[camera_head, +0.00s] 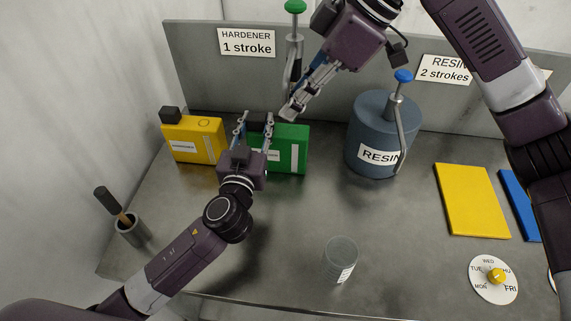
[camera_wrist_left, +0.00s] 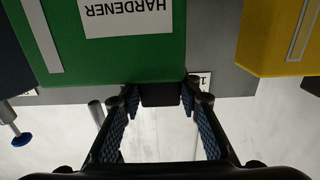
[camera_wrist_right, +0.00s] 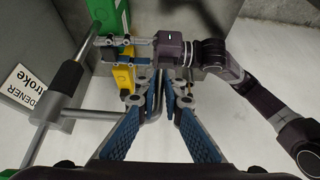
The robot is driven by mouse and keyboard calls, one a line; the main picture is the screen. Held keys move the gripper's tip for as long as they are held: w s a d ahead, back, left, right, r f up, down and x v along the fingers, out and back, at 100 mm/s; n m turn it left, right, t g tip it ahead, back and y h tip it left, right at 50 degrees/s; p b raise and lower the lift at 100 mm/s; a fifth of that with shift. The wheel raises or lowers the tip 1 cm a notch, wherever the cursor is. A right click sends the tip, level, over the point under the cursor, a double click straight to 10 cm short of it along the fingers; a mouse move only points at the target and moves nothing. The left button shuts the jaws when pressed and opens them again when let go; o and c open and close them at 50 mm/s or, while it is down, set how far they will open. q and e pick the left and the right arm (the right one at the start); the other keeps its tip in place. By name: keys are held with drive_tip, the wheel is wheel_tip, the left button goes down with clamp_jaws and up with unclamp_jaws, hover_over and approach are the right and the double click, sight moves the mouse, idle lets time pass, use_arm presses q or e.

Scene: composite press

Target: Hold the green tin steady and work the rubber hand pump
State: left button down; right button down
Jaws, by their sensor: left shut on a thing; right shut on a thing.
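The green hardener tin (camera_head: 293,150) stands upright on the bench. In the left wrist view the tin (camera_wrist_left: 130,50) shows its label upside down. My left gripper (camera_head: 255,122) is shut on the tin's black cap (camera_wrist_left: 160,94). The metal hand pump (camera_head: 293,65) with a green knob (camera_head: 295,6) stands above and behind the tin. Its shaft and side tube (camera_wrist_right: 85,114) show in the right wrist view. My right gripper (camera_head: 289,112) has its fingers close together at the pump's side tube, above the tin. The gripped part is mostly hidden by the fingers.
A yellow tin (camera_head: 194,140) stands close left of the green tin. The blue-grey resin drum (camera_head: 370,132) with its pump stands to the right. A clear cup (camera_head: 340,260) is at the front, a brush pot (camera_head: 132,232) front left. The middle of the bench is mostly clear.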

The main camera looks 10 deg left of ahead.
use_arm(q)
drive_tip(key=c, duration=1.3)
unclamp_jaws()
drive_tip(key=shift+s, duration=0.15)
